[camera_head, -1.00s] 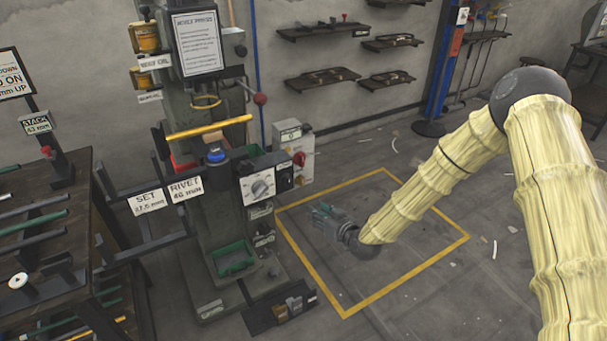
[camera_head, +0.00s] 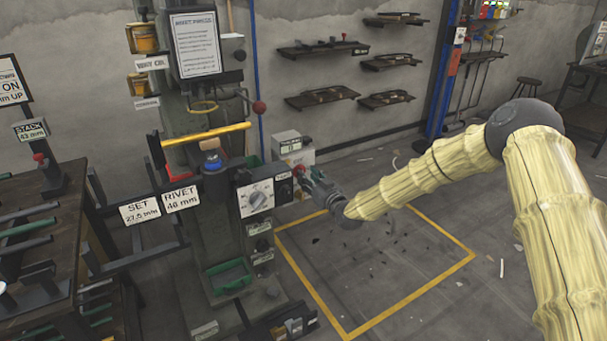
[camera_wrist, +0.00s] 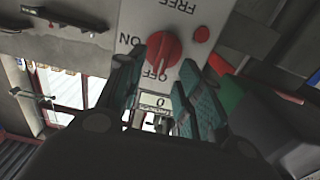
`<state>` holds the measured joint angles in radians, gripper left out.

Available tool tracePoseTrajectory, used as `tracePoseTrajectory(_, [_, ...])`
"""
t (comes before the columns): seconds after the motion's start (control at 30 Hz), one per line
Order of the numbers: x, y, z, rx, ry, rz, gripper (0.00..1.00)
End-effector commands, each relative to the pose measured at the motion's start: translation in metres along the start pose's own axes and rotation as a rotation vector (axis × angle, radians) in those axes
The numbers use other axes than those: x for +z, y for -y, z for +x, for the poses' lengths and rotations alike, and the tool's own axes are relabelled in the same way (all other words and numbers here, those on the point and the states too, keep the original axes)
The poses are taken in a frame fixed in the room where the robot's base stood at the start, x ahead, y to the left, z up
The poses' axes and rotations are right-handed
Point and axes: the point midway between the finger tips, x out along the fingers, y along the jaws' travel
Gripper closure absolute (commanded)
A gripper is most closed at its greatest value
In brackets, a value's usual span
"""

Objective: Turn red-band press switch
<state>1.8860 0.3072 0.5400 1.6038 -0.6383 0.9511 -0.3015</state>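The red rotary switch (camera_wrist: 163,50) sits on a pale control box (camera_wrist: 200,12) and shows large and upside down in the wrist view, with ON, OFF and FREE lettering and a small display reading 0. In the head view the box (camera_head: 291,145) is on the right side of the grey-green press (camera_head: 225,240), and the switch is mostly hidden by my gripper (camera_head: 306,182). My gripper's teal fingers (camera_wrist: 160,92) are apart and empty, close to the switch, with no contact seen. No red band is clearly made out.
A dial panel (camera_head: 258,197), a red-ball lever (camera_head: 259,108) and a yellow bar (camera_head: 206,133) are on the press, left of my gripper. The yellow-outlined floor (camera_head: 390,265) holds only small debris.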

Motion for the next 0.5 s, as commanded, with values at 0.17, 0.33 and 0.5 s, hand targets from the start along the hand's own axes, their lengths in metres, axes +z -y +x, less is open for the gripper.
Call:
tracePoseTrajectory(0.17, [0.001, 0.001, 0.023, 0.0, 0.0, 0.0, 0.64])
tracePoseTrajectory(0.33, [0.001, 0.0, 0.035, 0.0, 0.001, 0.0, 0.64])
tracePoseTrajectory(0.5, [0.001, 0.001, 0.038, 0.0, 0.001, 0.001, 0.64])
